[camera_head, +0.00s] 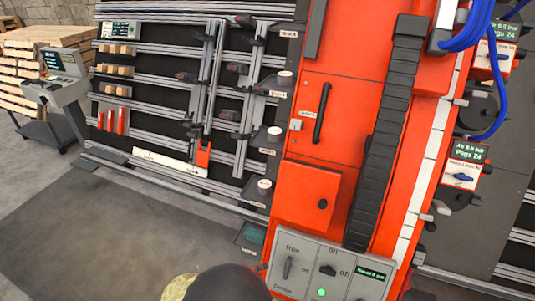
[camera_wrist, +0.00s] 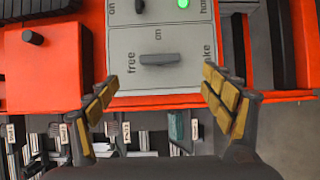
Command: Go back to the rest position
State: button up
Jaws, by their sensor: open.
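My gripper (camera_wrist: 160,84) is open in the wrist view, with a yellow-padded finger on each side and nothing between them. Beyond the fingertips is the grey control panel (camera_wrist: 120,80), which carries a dark bar-shaped knob (camera_wrist: 160,59) lying crosswise between the words "free" and "on". The knob is clear of both fingers. In the head view the same panel (camera_head: 310,284) shows two knobs, a lit green lamp (camera_head: 321,293) and a small green display (camera_head: 370,273). A dark rounded part of my arm shows at the bottom edge; the fingertips cannot be made out there.
The orange gantry (camera_head: 345,100) stands close ahead, with an orange box (camera_head: 306,194) jutting out above the panel. Blue hoses (camera_head: 468,28) hang at right. A rail rack (camera_head: 150,48) stands behind, a console (camera_head: 58,90) at left. The floor mat (camera_head: 110,225) is clear.

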jog(key=s+d+r+n+g+y, duration=0.25)
jog(key=s+d+g, duration=0.3)
jog(key=s, duration=0.45)
jog(key=s+d+r+m+t+y, duration=0.1)
jog(key=d+r+m, duration=0.3)
jog(key=r, duration=0.6)
jog(key=d+r+m+t+y, duration=0.1)
jog(key=d+r+m+y, duration=0.3)
jog(key=d+r, duration=0.4)
jog(key=s+d+r+m+t+y+p, duration=0.1)
jog(key=d+r+m, duration=0.4)
jog(key=r, duration=0.7)
jog(key=shift+s+d+y, duration=0.35)
jog(key=shift+d+y, duration=0.05)
jog(key=shift+y, duration=0.45)
jog(key=shift+c, duration=1)
